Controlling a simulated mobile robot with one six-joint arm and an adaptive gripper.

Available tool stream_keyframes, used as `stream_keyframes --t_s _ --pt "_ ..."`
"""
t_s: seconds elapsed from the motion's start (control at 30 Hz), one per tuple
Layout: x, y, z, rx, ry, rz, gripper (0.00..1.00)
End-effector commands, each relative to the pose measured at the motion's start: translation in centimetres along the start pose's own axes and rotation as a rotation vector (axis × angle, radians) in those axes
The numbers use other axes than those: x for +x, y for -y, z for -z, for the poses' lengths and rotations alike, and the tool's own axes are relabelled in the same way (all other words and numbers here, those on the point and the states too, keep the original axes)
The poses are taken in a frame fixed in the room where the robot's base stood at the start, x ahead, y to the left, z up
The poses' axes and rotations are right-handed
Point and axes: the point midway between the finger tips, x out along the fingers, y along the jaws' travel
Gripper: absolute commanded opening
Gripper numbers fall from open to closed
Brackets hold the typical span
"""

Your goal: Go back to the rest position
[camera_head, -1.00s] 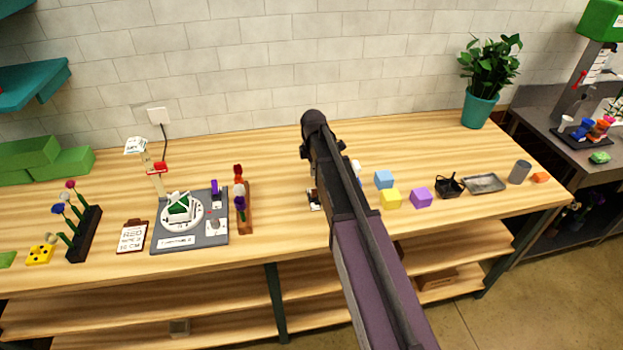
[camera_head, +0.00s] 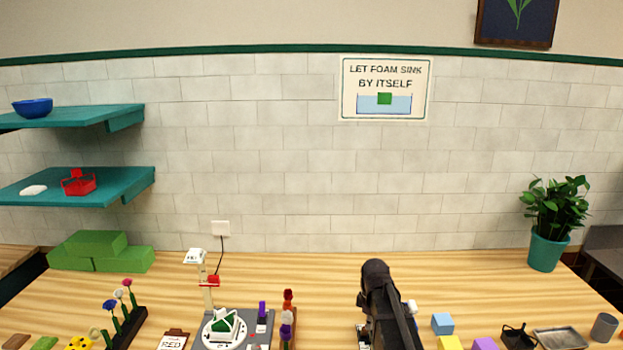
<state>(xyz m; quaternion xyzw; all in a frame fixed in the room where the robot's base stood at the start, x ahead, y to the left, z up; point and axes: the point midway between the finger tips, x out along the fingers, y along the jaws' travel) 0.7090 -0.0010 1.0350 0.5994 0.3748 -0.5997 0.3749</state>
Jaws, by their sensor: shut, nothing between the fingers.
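My arm (camera_head: 388,305) rises from the bottom edge, right of the middle, over the wooden bench. Its dark rounded joint is at the top, in front of the bench's back part. My gripper's fingers do not show; the arm hides whatever lies behind it. Small light and dark parts peek out on both sides of the arm, and I cannot tell what they are.
Left on the bench (camera_head: 330,275) are green foam blocks (camera_head: 122,259), flowers in a black rack (camera_head: 128,325) and a grey station (camera_head: 255,340). Right are a blue cube (camera_head: 442,323), a grey cup (camera_head: 604,326) and a potted plant (camera_head: 547,250). Teal shelves (camera_head: 130,115) hang upper left.

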Motion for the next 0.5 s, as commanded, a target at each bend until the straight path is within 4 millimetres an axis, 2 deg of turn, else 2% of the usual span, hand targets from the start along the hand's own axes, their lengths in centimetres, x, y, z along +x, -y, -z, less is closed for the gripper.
stream_keyframes --t_s 0.03,0.5 --pt "0.0 1.6 -0.8 0.067 0.0 0.0 0.0" --pt "0.1 10.9 -5.3 0.738 0.001 0.0 0.0"
